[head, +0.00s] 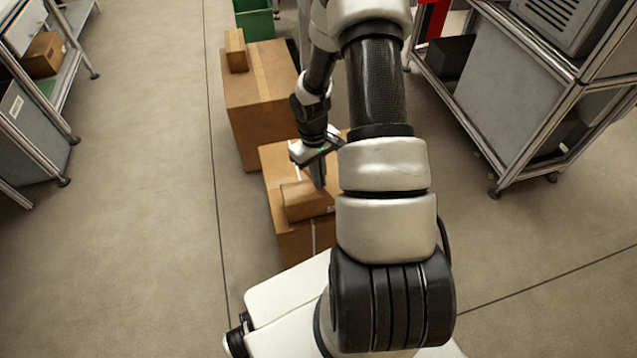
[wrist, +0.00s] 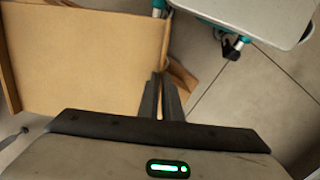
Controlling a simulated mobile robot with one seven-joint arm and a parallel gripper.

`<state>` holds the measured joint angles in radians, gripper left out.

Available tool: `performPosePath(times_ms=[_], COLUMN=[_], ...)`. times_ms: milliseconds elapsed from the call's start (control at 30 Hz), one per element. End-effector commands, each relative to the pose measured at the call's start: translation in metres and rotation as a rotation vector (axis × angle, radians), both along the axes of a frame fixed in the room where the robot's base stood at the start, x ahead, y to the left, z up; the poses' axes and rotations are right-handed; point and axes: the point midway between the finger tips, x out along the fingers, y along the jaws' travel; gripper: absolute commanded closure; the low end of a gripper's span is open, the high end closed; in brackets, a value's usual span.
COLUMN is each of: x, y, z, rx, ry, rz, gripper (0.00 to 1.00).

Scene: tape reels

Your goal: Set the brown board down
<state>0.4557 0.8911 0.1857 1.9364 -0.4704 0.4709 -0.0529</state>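The brown board (wrist: 85,55) is a flat, plain tan panel filling the upper left of the wrist view, with a thin raised-looking edge at its right side. In the head view my gripper (head: 318,176) points downward at the board, partly hidden by my arm.
Behind stands a taller cardboard box (head: 262,100) with a small box (head: 236,50) on top. A green bin (head: 255,22) is farther back. A metal-framed rack (head: 520,100) stands right, and shelving (head: 68,85) stands left. The floor (head: 140,220) at left is clear.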

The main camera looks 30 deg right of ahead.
Motion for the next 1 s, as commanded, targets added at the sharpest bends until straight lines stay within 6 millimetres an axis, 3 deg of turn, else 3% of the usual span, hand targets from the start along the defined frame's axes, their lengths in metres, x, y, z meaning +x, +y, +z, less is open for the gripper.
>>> performPosePath(times_ms=[600, 1000], x=[0.0, 0.0], y=[0.0, 0.0], z=[-0.06, -0.064], rx=[0.0, 0.0], ry=[0.0, 0.0], rz=[-0.002, -0.002], gripper=[1.0, 1.0])
